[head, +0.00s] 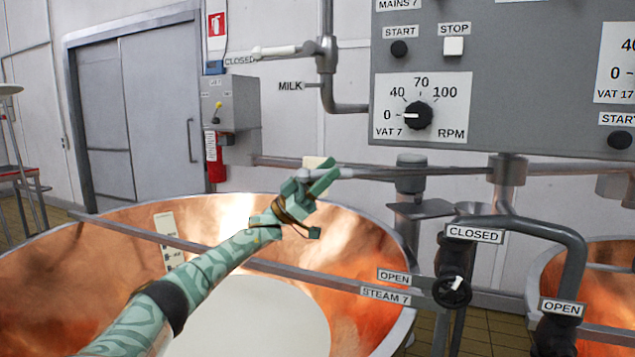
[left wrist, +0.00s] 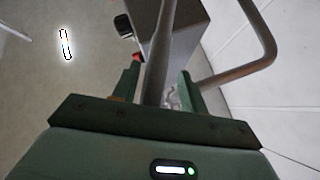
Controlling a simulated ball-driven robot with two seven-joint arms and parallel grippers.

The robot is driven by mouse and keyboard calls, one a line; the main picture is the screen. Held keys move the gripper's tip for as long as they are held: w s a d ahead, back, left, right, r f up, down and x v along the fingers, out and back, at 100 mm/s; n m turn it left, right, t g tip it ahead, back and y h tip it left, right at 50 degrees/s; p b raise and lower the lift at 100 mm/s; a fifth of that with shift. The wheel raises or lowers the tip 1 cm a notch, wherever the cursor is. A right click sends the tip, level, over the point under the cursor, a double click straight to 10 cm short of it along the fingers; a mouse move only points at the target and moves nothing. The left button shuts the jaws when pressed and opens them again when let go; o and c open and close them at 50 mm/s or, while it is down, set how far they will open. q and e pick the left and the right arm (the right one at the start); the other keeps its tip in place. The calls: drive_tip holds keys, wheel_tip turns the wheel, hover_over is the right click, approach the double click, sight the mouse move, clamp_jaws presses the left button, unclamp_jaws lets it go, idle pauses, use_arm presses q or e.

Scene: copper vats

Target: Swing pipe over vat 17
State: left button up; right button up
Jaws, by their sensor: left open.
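A thin grey swing pipe (head: 430,172) runs level from a pivot post (head: 508,172) leftward over the near copper vat (head: 350,250). My left gripper (head: 322,178) is at the pipe's left end, above that vat's back rim. In the left wrist view, a grey pipe (left wrist: 158,60) passes between the two green fingers of my left gripper (left wrist: 160,92), which are open; contact cannot be told. Another copper vat (head: 605,290) shows in part at the right, under the panel part labelled VAT 17. My right gripper is not in view.
A grey control panel (head: 520,75) with a VAT 7 dial hangs above the pipe. A flat metal bar (head: 340,283) crosses the near vat. A dark steam pipe (head: 560,240) with a valve knob (head: 452,291) stands between the vats. A grey door (head: 140,110) is behind, left.

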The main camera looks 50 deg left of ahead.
use_arm(q)
drive_tip(key=b+v, duration=0.2)
drive_tip(key=v, duration=1.4)
drive_tip(key=shift+a+f, duration=0.15)
drive_tip(key=shift+f, duration=0.1)
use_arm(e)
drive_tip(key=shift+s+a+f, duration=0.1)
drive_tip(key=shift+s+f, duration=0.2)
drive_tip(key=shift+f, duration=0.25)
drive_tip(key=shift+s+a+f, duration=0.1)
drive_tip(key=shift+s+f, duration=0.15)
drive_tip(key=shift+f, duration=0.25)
use_arm(q)
drive_tip(key=shift+w, duration=0.1)
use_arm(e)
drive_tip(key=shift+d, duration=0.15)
